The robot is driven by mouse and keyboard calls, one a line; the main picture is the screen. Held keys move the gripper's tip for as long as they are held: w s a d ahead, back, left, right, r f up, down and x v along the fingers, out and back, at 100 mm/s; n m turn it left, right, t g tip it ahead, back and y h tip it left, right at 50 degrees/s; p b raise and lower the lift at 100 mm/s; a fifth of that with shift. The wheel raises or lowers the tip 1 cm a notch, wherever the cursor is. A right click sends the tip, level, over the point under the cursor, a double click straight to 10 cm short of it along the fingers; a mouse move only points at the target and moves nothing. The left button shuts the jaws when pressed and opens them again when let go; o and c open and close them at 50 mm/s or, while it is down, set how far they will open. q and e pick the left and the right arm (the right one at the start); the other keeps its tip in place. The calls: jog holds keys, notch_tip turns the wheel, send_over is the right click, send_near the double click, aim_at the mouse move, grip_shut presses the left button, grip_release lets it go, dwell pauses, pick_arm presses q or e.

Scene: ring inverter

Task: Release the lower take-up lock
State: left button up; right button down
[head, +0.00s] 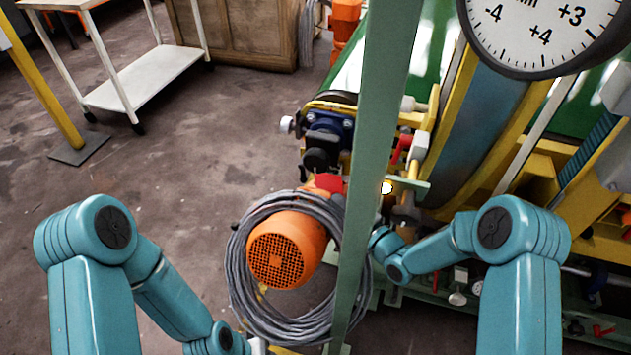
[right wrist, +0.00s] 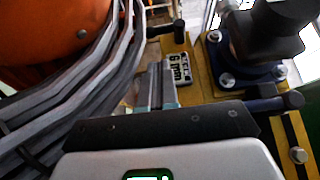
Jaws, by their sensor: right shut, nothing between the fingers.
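My right gripper (right wrist: 157,88) is shut and empty in the right wrist view. In the head view my right arm reaches behind a green post, which hides most of that gripper. A red lever (head: 403,148) and a red part (head: 330,183) show near the yellow frame in the head view. I cannot tell which part is the lower take-up lock. My left arm ends at the bottom edge, its gripper fingers not visible.
The green post (head: 375,140) stands upright in front of the machine. The coil (head: 240,265) hangs around an orange motor (head: 287,249). A blue bearing block (right wrist: 262,78) is bolted right of the label. A dial gauge (head: 540,30) is at top right.

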jog(key=b+x, duration=0.1)
jog(key=x, duration=0.8)
jog(key=shift+a+b, duration=0.2)
jog(key=shift+b, duration=0.2)
jog(key=shift+w, duration=0.15)
jog(key=b, duration=0.2)
jog(key=f+t+b, duration=0.1)
jog(key=b, duration=0.1)
jog(key=shift+w+a+f+m+y, duration=0.1)
jog(key=shift+a+f+m+y, duration=0.1)
jog(key=shift+a+m+y, duration=0.2)
jog(key=shift+w+a+r+b, duration=0.1)
jog(key=shift+b, duration=0.2)
jog(key=shift+r, duration=0.2)
jog(key=shift+f, duration=0.15)
